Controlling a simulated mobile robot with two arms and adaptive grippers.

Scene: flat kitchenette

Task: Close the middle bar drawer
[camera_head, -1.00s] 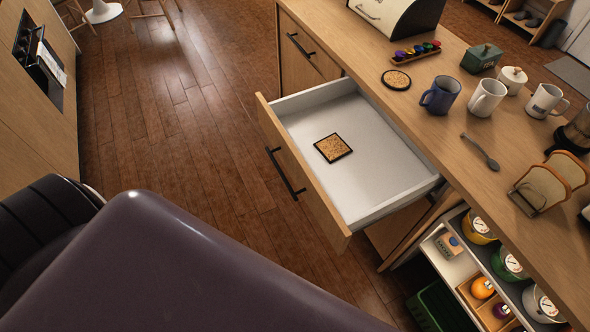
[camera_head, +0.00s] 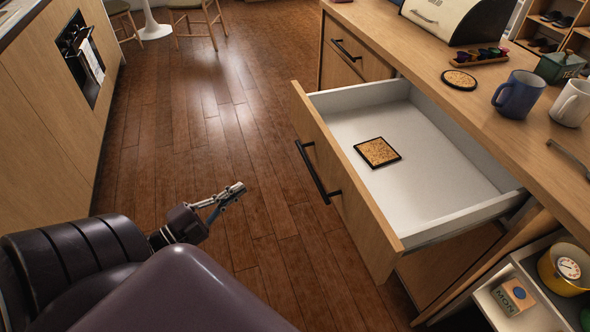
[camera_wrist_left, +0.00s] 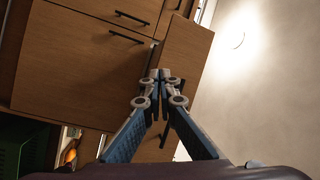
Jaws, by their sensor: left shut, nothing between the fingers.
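The middle bar drawer (camera_head: 345,195) stands pulled out from the counter, with a wooden front, a dark bar handle (camera_head: 316,172) and a white inside. A square cork coaster (camera_head: 377,152) with a dark rim lies in it. My left gripper (camera_head: 238,188) is in the head view, left of the drawer front and apart from it, over the floor. Its fingers are together and empty. In the left wrist view the shut fingers (camera_wrist_left: 159,74) show before wooden cabinet fronts with dark handles. My right gripper is not in view.
The counter top (camera_head: 440,50) holds a round coaster (camera_head: 459,80), a blue mug (camera_head: 518,94), a white mug (camera_head: 571,103) and a bread box (camera_head: 455,20). An open lower shelf with a yellow canister (camera_head: 566,268) is at the lower right. The floor left of the drawer is clear.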

